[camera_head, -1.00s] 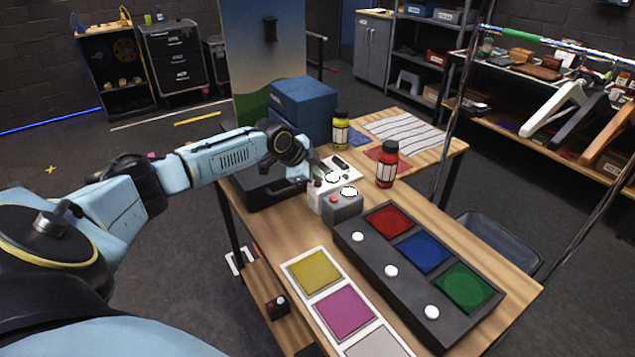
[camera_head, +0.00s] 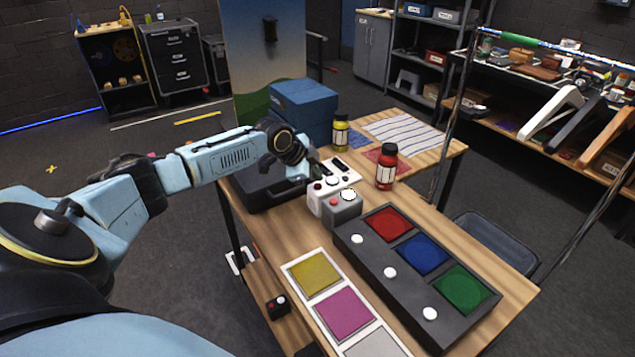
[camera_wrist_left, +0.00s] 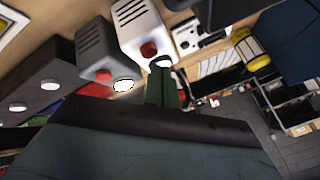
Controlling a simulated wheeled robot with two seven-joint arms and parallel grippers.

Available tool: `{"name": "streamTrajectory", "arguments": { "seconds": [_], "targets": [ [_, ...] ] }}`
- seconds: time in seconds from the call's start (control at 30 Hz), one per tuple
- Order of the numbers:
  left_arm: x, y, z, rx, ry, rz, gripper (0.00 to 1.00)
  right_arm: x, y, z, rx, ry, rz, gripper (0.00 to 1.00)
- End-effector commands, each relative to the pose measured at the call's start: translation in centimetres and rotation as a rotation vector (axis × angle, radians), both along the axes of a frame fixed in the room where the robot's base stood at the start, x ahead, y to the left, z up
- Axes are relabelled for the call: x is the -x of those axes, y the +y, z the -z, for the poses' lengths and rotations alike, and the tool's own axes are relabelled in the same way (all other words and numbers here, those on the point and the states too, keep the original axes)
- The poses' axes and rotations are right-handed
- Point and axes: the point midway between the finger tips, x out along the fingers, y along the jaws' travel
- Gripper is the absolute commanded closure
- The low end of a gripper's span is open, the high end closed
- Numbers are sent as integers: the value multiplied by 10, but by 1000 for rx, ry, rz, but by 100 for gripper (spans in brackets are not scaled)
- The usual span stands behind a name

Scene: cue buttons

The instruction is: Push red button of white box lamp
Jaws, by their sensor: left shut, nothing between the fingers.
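The white box lamp (camera_head: 315,203) stands on the table beside a similar grey box (camera_head: 346,213). Its red button (camera_head: 317,186) and round white lamp (camera_head: 332,181) are on top. The white box (camera_wrist_left: 139,27), with its red button (camera_wrist_left: 148,49), also shows in the left wrist view. My left gripper (camera_head: 316,169) is just behind the white box in the head view. In the wrist view its green fingers (camera_wrist_left: 163,88) are shut and empty, tips close to the white box's lamp and beside the red button. Contact with the button cannot be seen. My right gripper is not in view.
The grey box has its own red button (camera_head: 333,197) and bright lamp (camera_head: 348,194). A red bottle (camera_head: 386,167), a yellow bottle (camera_head: 340,132) and blue boxes (camera_head: 303,106) stand nearby. A dark panel (camera_head: 398,285) with coloured squares lies in front.

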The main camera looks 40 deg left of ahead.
Motion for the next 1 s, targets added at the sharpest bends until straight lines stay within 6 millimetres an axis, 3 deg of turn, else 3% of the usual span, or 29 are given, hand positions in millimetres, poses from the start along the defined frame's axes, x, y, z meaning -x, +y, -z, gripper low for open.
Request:
{"name": "streamTrajectory", "arguments": {
  "seconds": [0.23, 0.8, 1.0],
  "targets": [
    [0, 0, -3, 0, 0, 0, 100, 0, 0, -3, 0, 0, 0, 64],
    [0, 0, -59, 0, 0, 0, 100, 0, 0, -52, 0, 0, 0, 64],
    [0, 0, -60, 0, 0, 0, 100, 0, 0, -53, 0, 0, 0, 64]
  ]
}}
